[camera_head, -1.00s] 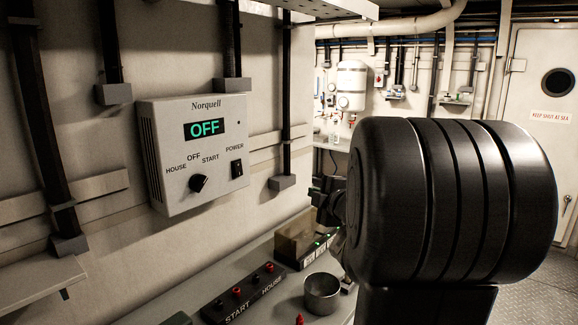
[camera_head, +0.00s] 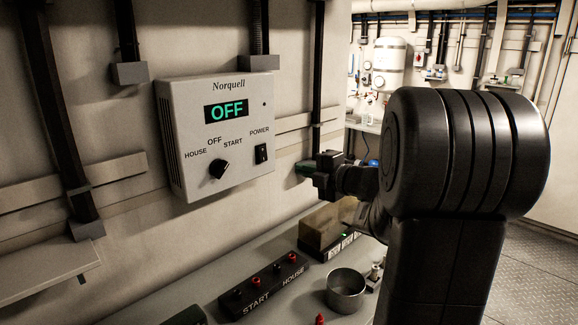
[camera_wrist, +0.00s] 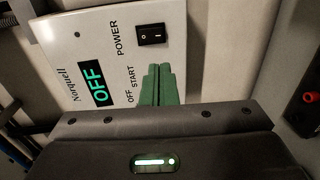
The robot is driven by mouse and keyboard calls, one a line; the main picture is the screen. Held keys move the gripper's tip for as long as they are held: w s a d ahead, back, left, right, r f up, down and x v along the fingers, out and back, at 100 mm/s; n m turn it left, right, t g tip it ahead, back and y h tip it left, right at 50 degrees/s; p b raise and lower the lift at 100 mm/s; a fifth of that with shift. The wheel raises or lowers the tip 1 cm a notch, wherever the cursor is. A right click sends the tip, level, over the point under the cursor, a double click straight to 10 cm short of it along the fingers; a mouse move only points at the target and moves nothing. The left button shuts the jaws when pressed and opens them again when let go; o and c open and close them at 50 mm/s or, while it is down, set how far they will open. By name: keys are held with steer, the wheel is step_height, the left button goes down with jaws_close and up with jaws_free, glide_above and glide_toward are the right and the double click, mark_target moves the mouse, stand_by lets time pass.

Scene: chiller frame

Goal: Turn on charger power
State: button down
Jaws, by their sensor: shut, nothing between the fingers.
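The charger (camera_head: 214,135) is a pale wall box marked Norquell, and its display (camera_head: 226,110) reads OFF in green. Its black power rocker switch (camera_head: 261,153) sits at the lower right under the word POWER. A black selector knob (camera_head: 219,168) is at lower middle, amid HOUSE, OFF and START. My gripper (camera_head: 303,167) is right of the charger, apart from it in the head view. In the wrist view the charger (camera_wrist: 165,68) lies turned on its side, with the switch (camera_wrist: 152,34) beyond the green fingertips (camera_wrist: 158,70). The fingers are together and empty.
Below the charger, a bench holds a black terminal strip (camera_head: 262,288) marked START and HOUSE, a metal cup (camera_head: 346,288) and a brown-topped box (camera_head: 327,226). A dark vertical conduit (camera_head: 317,80) runs down the wall right of the charger.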

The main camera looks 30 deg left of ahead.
mark_target(264, 161)
steer(key=p+x, duration=0.2)
steer(key=x, duration=1.1)
steer(key=shift+p, duration=0.35)
steer(key=shift+a+f, duration=0.1)
steer(key=shift+f, duration=0.1)
steer(key=shift+a+b, duration=0.1)
steer(key=shift+b, duration=0.85)
